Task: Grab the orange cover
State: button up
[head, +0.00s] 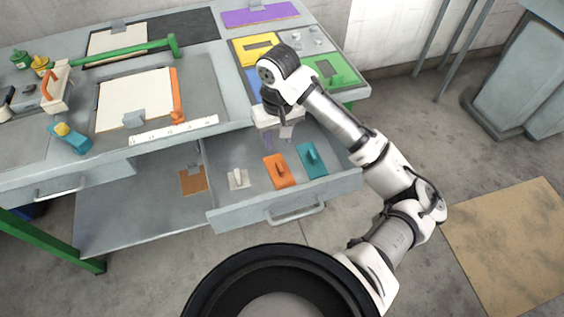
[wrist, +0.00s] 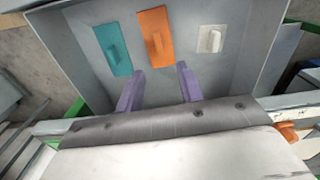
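The orange cover (head: 280,171) is a flat orange plate with a raised handle. It lies in the open drawer (head: 262,209), between a teal cover (head: 312,161) and a white piece (head: 238,179). In the wrist view the orange cover (wrist: 155,37) lies just beyond my fingertips, between teal and white. My gripper (head: 277,140) is above the back of the drawer, apart from the cover. In the wrist view its two purple fingers (wrist: 158,72) are spread with nothing between them.
The tabletop above the drawer holds a paper board (head: 135,98), a white ruler strip (head: 175,130), a teal-and-yellow tool (head: 69,138) and coloured plates at the back right. A lower shelf holds a brown board (head: 193,181). The drawer walls surround the covers.

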send_over(281, 169)
notch_tip(281, 169, down, 8)
jog(key=shift+f+b, duration=0.2)
jog(key=shift+b, duration=0.15)
jog(key=shift+f+p, duration=0.8)
jog(key=shift+f, duration=1.9)
grip_shut()
